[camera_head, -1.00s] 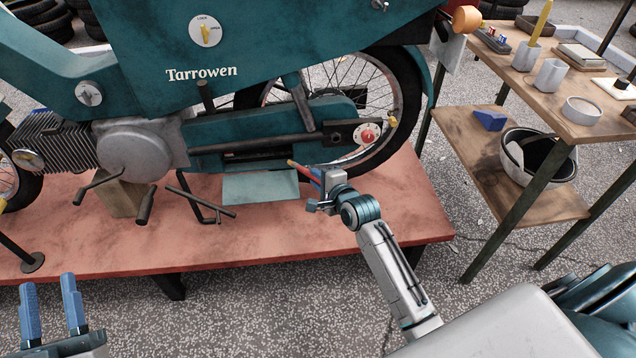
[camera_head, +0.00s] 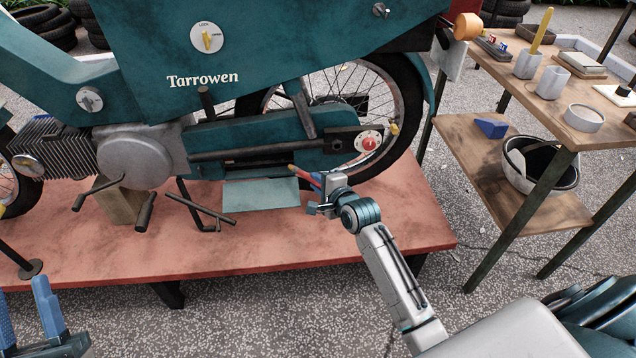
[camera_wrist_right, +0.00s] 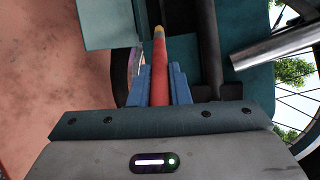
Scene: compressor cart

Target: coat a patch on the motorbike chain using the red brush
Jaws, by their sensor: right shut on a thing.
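My right gripper (camera_head: 318,184) is shut on the red brush (camera_head: 303,174), just below the rear end of the bike's teal chain guard (camera_head: 310,155). In the right wrist view the red brush (camera_wrist_right: 160,80) points away between the blue fingers (camera_wrist_right: 160,90), its paler tip close to the teal parts. I cannot tell whether the tip touches anything. The motorbike (camera_head: 270,60) stands on a reddish platform. Its chain is not clearly distinguishable around the guard and the dark bar. My left gripper (camera_head: 28,312) is open and empty at the bottom left.
The red platform (camera_head: 290,235) has a teal plate (camera_head: 260,195) below the guard. The rear wheel (camera_head: 405,110) is close behind the right gripper. A wooden cart (camera_head: 510,75) with cups and a dish stands right; its lower shelf holds a bucket (camera_head: 540,175) and a blue wedge (camera_head: 491,128).

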